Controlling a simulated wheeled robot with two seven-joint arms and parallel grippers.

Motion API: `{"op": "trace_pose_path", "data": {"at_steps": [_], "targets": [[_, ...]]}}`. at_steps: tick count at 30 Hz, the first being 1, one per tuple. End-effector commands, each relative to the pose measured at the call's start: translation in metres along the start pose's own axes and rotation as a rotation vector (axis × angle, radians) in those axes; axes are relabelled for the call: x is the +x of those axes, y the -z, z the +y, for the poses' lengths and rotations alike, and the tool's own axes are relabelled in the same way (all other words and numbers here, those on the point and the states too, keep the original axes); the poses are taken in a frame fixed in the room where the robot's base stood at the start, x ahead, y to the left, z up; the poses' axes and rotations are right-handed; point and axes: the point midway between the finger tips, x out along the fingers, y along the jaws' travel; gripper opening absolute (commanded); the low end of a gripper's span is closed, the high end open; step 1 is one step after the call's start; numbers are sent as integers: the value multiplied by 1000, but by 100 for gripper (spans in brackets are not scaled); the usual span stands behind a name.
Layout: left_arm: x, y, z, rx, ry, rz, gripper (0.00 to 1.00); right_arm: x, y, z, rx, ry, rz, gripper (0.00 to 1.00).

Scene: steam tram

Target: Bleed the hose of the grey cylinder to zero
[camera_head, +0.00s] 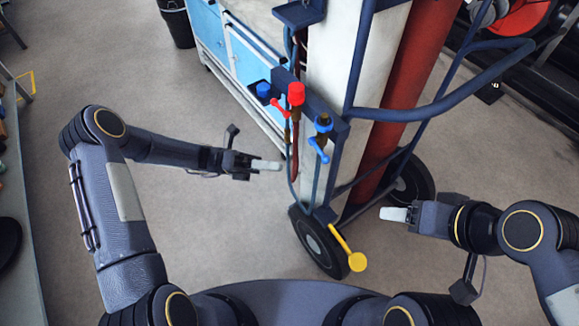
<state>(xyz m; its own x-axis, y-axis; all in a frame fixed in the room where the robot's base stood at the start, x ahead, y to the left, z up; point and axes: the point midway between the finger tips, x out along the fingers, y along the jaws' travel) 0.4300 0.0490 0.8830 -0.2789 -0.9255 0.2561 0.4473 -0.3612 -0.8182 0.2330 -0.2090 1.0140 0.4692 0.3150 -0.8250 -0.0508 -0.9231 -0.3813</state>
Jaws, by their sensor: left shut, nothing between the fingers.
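A pale grey cylinder (333,55) stands upright on a dark blue wheeled cart, beside a dark red cylinder (410,80). On the cart's front panel are a red-capped valve (296,94) with a red lever (281,107) and a blue-capped valve (323,122) with a blue lever (318,151). Thin hoses (293,160) run down near the panel; which cylinder each serves I cannot tell. My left gripper (272,165) is shut and empty, left of the hoses and below the red lever. My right gripper (395,214) is low, right of the cart; its jaw state is unclear.
A yellow pedal-like lever (355,260) sticks out low at the cart's front, by a black wheel (318,245). A blue handle tube (450,105) reaches out to the right. A light blue cabinet (250,65) stands behind. Floor is clear left of the cart.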

Motion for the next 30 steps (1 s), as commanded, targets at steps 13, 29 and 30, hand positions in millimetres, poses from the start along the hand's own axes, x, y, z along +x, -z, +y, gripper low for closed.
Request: {"op": "trace_pose_path", "data": {"at_steps": [13, 29, 30], "targets": [[-37, -2, -2, -1, -1, -1, 0, 7, -4, 3, 0, 0, 0, 67], [-35, -3, -9, 31, -20, 24, 0, 7, -4, 3, 0, 0, 0, 67], [-34, -4, -14, 63, -40, 48, 0, 7, -4, 3, 0, 0, 0, 67]]}}
